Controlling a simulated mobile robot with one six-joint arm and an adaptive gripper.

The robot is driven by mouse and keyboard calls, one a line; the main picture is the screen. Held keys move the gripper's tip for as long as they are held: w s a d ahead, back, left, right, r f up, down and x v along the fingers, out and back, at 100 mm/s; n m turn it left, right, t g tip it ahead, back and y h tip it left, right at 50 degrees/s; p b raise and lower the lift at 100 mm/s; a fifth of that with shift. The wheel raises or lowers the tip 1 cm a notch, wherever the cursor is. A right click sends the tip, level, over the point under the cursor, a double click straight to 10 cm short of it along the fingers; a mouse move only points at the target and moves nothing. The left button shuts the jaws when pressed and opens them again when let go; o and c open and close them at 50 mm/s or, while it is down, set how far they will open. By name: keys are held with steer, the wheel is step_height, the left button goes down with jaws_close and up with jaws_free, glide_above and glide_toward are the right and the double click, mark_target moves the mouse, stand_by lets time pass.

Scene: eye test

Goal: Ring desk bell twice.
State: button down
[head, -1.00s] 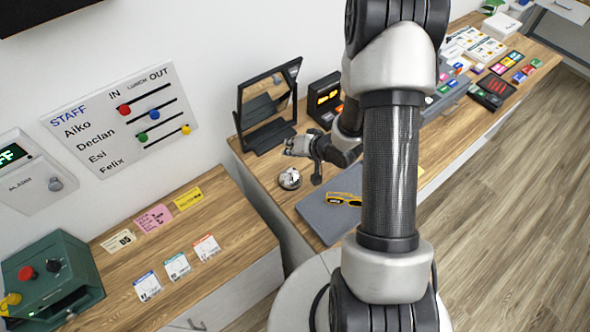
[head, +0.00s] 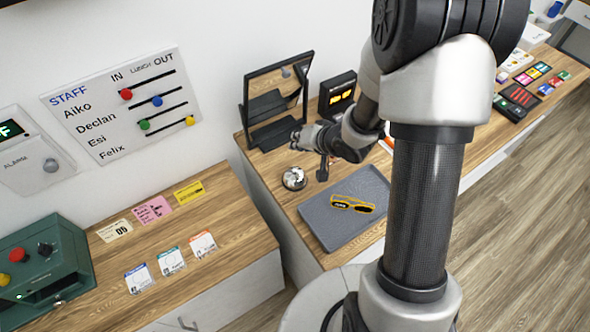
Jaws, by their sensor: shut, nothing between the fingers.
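The silver desk bell (head: 294,178) stands upright on the wooden counter, left of the grey tray. It is in full view with nothing touching it. My gripper (head: 297,138) is shut and empty. It shows small at the end of my arm, above the bell in the picture and in front of the black-framed mirror. A clear gap shows between gripper and bell. The exact height of the gripper over the counter is hard to tell.
A grey tray (head: 318,212) with yellow-framed sunglasses (head: 352,204) lies right of the bell. The mirror (head: 273,100) and a black display box (head: 337,97) stand behind. A lower counter (head: 225,225) with cards and a green box (head: 40,262) is at left.

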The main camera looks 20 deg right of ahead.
steer(key=b, duration=0.7)
glide_above(295, 170)
steer(key=d, duration=0.1)
steer(key=f, duration=0.6)
steer(key=shift+w+f, duration=0.3)
steer(key=shift+f, duration=0.65)
steer(key=shift+f, duration=0.1)
steer(key=shift+f, duration=0.35)
steer(key=shift+f+b, duration=0.45)
steer(key=shift+r, duration=0.1)
stand_by(0.4)
steer(key=shift+r+p, duration=0.85)
steer(key=shift+p, duration=0.2)
